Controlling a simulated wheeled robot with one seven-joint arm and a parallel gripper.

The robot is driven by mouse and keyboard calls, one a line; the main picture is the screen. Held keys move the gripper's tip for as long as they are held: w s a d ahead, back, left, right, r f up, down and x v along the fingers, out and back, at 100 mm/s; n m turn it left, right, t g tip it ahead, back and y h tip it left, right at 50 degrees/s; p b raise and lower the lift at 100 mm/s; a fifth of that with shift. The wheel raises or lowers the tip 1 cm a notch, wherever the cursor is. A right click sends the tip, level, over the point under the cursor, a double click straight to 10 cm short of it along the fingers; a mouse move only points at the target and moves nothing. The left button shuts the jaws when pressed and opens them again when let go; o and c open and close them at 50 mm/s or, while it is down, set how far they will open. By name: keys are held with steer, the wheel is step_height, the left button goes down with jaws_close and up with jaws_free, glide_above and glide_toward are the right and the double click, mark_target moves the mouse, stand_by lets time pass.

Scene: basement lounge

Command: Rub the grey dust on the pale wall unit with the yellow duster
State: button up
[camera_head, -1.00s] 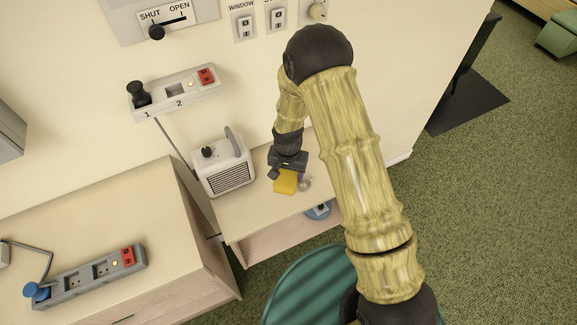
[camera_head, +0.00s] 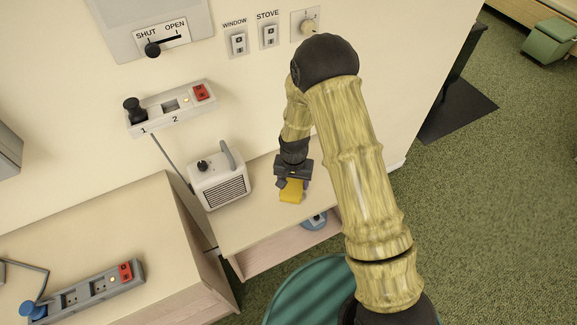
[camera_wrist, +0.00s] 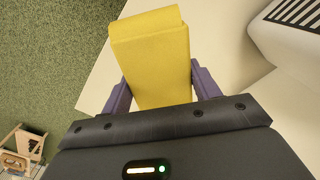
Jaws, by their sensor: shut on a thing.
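The yellow duster (camera_head: 292,191) is held in my gripper (camera_head: 294,180), which is shut on it, over the top of the pale wall unit (camera_head: 247,225). In the wrist view, the duster (camera_wrist: 152,60) is a thick yellow block between two purple fingers, with the pale top around it. The duster looks low over the top, but I cannot tell whether it touches it. I see no grey dust on the visible top now; the duster and gripper hide part of the surface.
A pale heater with a handle (camera_head: 219,178) stands left of the duster on the unit. A lower cabinet (camera_head: 110,240) with a grey power strip (camera_head: 88,293) is at left. A blue round thing (camera_head: 314,221) sits under the unit's top. A green ribbed thing (camera_head: 315,290) stands in front.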

steer(key=shift+n, duration=0.8)
steer(key=d, duration=0.5)
steer(key=d+f, duration=0.1)
steer(key=d, duration=0.4)
steer(key=w+d, duration=0.1)
steer(key=d, duration=0.5)
steer(key=shift+w+f, duration=0.1)
steer(key=shift+f, duration=0.1)
steer(key=shift+d, duration=0.15)
